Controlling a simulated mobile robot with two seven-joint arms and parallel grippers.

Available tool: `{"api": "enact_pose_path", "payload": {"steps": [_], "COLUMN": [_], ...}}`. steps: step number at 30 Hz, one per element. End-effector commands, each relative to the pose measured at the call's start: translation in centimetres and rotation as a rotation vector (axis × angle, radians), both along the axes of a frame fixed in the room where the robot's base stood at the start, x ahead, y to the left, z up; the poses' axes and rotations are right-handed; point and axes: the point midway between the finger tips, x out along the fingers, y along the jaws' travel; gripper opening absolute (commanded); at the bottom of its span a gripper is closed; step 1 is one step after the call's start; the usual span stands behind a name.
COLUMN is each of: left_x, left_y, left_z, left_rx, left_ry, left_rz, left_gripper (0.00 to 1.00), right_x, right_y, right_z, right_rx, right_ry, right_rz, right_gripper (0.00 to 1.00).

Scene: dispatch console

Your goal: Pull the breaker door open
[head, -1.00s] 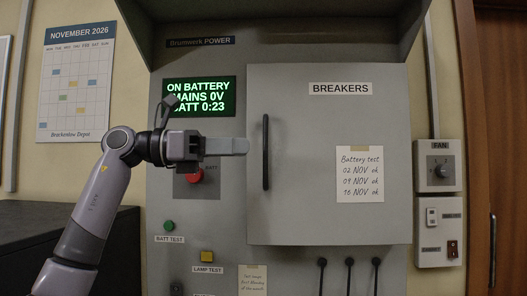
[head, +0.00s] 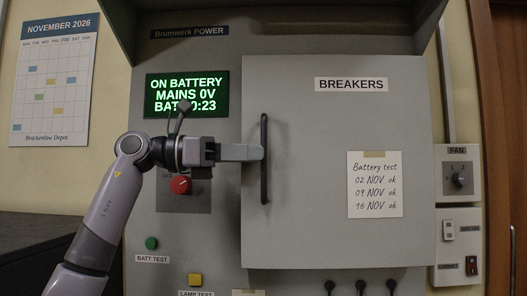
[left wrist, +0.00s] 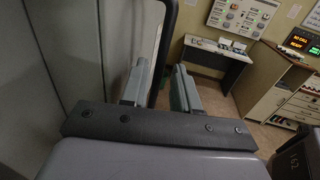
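The grey breaker door (head: 310,225), labelled BREAKERS, looks shut on the cabinet. Its dark vertical handle (head: 264,185) stands near the door's left edge. My left gripper (head: 258,152) reaches in from the left, its fingertips at the upper-middle part of the handle. In the left wrist view the two fingers (left wrist: 160,88) are apart, and the dark handle bar (left wrist: 168,35) runs down between them. I cannot see the fingers pressing on it. The door's surface fills the left of that view. My right gripper is not in view.
Left of the door are a green-lit display (head: 187,94), a red knob (head: 180,185), a green button (head: 151,243) and a yellow button (head: 195,280). A fan switch box (head: 458,178) is on the wall at right. Behind, a desk (left wrist: 215,52) stands across the room.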

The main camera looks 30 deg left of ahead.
Motion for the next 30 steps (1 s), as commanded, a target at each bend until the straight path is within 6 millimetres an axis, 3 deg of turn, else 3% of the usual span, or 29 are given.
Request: {"api": "enact_pose_path", "payload": {"steps": [6,16,17,19,20,30], "left_x": [1.7,2.0,2.0,2.0,2.0,1.9], "left_y": [-2.2,-2.6,-2.6,-2.6,-2.6,-2.6], "left_z": [0.0,-0.1,-0.1,-0.1,-0.1,0.0], "left_rx": [0.0,0.0,0.0,0.0,0.0,0.001], "left_ry": [0.002,0.001,0.001,0.001,0.001,0.001], "left_rz": [-0.001,0.001,0.001,0.001,0.001,0.004], "left_gripper": [0.3,0.3,0.27,0.04,0.0,0.0], "right_x": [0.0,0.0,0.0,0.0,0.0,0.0], "right_y": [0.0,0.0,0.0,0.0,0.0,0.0], "right_z": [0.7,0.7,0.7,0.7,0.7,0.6], "right_rx": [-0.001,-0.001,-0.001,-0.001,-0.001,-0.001], "right_ry": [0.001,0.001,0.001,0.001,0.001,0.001], "right_rz": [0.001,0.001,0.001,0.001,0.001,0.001], "right_gripper": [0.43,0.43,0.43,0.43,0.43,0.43]}}
